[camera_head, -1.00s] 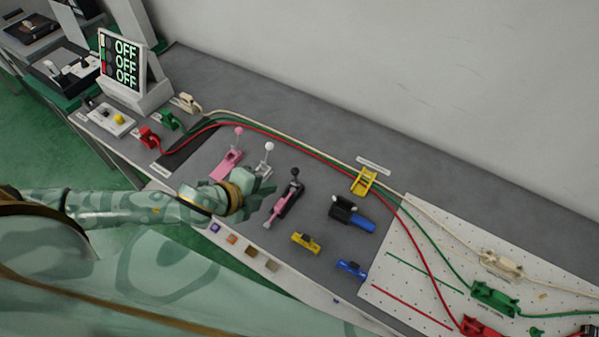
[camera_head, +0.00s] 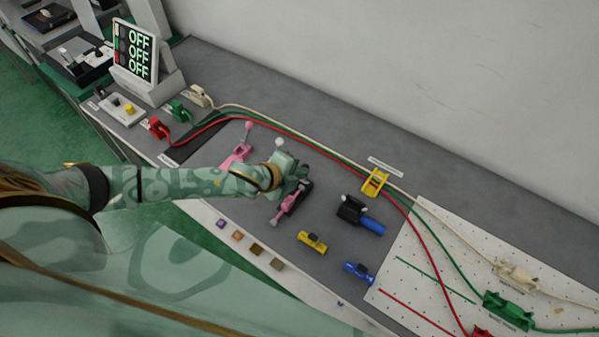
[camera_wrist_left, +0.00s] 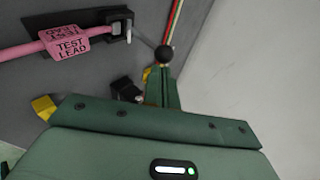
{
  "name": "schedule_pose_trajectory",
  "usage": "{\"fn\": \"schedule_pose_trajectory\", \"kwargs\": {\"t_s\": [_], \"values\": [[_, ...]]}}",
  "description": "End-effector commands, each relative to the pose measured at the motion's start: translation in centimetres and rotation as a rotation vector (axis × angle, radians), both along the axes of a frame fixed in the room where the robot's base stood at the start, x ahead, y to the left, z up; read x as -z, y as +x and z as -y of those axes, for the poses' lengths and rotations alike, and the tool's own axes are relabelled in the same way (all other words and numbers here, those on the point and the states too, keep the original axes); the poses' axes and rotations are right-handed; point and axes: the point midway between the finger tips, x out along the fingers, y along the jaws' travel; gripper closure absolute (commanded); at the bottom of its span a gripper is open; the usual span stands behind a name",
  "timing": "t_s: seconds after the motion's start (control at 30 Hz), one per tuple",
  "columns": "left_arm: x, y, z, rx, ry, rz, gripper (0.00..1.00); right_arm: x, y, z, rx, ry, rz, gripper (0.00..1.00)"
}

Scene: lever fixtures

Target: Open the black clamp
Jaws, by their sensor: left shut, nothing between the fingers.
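The black clamp (camera_head: 303,191) stands on the grey bench mat with a pink test lead (camera_head: 283,212) at its near end. In the left wrist view the clamp's black frame (camera_wrist_left: 119,20) sits around the end of the pink lead (camera_wrist_left: 65,43), marked TEST LEAD. Its thin metal lever ends in a black ball knob (camera_wrist_left: 165,55). My left gripper (camera_head: 304,178) is at the clamp's lever side. In the wrist view its green fingers (camera_wrist_left: 164,80) are shut and empty, their tips just at the knob; whether they touch it I cannot tell. My right gripper is out of view.
A pink clamp (camera_head: 238,155) and a white-knobbed lever (camera_head: 280,142) stand left of the black clamp. A black fixture with a blue handle (camera_head: 372,225), a yellow clamp (camera_head: 374,183) and a yellow block (camera_head: 312,243) stand to the right. Cables run behind.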

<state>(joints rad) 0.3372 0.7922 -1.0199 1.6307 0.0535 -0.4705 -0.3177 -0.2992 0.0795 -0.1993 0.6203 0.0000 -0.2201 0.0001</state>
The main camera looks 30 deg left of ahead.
Motion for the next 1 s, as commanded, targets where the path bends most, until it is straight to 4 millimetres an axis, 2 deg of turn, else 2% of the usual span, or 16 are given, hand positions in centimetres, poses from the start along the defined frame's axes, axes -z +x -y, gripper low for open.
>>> {"fn": "schedule_pose_trajectory", "kwargs": {"t_s": [0.67, 1.0], "values": [[-0.4, 0.8, 0.1, -0.001, -0.001, 0.002, 1.00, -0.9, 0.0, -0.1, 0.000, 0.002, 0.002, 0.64], [-1.0, 2.5, 0.3, -0.002, -0.001, 0.002, 1.00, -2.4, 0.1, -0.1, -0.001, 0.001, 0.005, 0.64]]}}
